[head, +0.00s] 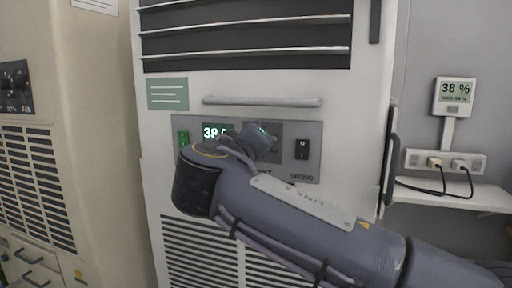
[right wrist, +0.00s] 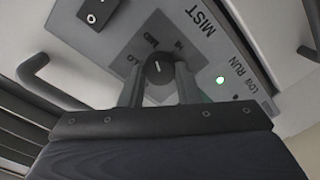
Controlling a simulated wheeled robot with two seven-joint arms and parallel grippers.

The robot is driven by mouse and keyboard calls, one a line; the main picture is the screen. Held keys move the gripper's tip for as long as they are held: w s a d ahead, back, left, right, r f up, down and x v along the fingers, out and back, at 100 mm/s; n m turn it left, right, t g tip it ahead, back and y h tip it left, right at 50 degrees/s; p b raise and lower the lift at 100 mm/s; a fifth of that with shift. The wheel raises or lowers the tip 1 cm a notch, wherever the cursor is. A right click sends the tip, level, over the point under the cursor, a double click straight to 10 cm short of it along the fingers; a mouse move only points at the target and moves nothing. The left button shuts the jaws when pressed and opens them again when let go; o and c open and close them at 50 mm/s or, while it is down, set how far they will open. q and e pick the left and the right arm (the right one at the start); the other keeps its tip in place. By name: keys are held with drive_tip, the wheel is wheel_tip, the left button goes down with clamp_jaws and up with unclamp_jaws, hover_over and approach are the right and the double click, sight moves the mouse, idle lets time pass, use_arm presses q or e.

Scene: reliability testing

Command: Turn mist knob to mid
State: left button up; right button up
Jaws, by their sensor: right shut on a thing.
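The mist knob (right wrist: 158,69) is a round dark knob on a grey square plate, below the word MIST, in the right wrist view. My right gripper (right wrist: 159,82) is shut on the knob, one finger on each side. In the head view my right arm reaches in from the right across the control panel (head: 312,160) and hides the knob and the fingers. My left gripper is in neither view.
A handle bar (head: 262,101) runs above the panel. A wall display (head: 455,90) reads 38 %. A green light (right wrist: 220,79) glows beside RUN.

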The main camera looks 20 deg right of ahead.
drive_tip(key=o, duration=1)
drive_tip(key=shift+c, duration=0.2)
drive_tip(key=v, duration=0.8)
drive_tip(key=shift+p, duration=0.3)
drive_tip(key=shift+w, duration=0.1)
